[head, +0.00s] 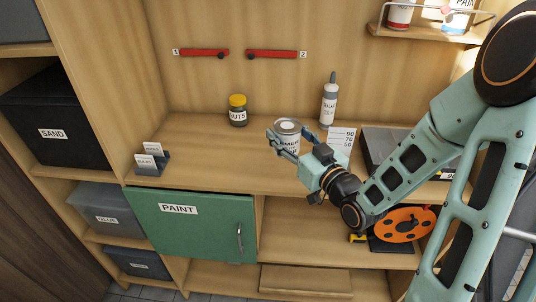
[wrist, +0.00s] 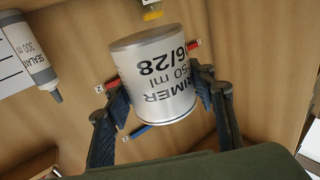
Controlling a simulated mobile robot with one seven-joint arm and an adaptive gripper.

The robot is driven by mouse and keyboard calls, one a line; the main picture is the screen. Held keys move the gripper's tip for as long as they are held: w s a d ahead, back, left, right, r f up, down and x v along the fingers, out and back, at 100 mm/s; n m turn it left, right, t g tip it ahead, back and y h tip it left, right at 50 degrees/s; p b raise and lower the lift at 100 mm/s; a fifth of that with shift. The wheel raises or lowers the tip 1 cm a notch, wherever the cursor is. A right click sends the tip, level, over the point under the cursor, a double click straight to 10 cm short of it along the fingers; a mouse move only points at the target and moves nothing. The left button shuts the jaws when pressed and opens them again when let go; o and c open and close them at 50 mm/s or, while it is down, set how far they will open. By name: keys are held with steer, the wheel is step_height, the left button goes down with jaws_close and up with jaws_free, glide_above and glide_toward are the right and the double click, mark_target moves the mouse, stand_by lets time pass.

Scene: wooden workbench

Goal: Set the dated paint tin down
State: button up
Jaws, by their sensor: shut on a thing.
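The dated paint tin (head: 287,127) is silver-grey with a pale lid and looks roughly upright in the head view. In the wrist view the tin (wrist: 158,75) appears upside down, its label reading PRIMER, 750 ml and a date ending 6/28. My gripper (head: 286,138) is shut on its sides, one finger on each side in the wrist view (wrist: 163,97). The tin is over the workbench top (head: 205,150), right of its middle. The fingers partly cover its lower part in the head view, so I cannot tell whether its base touches the wood.
A yellow-lidded NUTS jar (head: 238,112) stands behind left, and a sealant bottle (head: 329,101) behind right. A price-like number card (head: 341,140) is close right. A small card holder (head: 152,160) is at left. The green PAINT door (head: 190,228) is below. The bench's left-middle is clear.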

steer(key=shift+w+a+f, duration=0.9)
steer(key=shift+w+f, duration=0.15)
steer(key=shift+f, duration=0.15)
steer(key=shift+w+a+f, duration=0.85)
steer(key=shift+w+f, duration=0.15)
steer(key=shift+f, duration=0.2)
steer(key=shift+w+a+f, duration=0.9)
steer(key=shift+w+f, duration=0.15)
steer(key=shift+f, duration=0.15)
steer(key=shift+f+p, duration=0.45)
steer(key=shift+f, duration=1.05)
steer(key=shift+f, duration=0.2)
steer(key=o, duration=1.5)
steer(key=shift+r, duration=0.1)
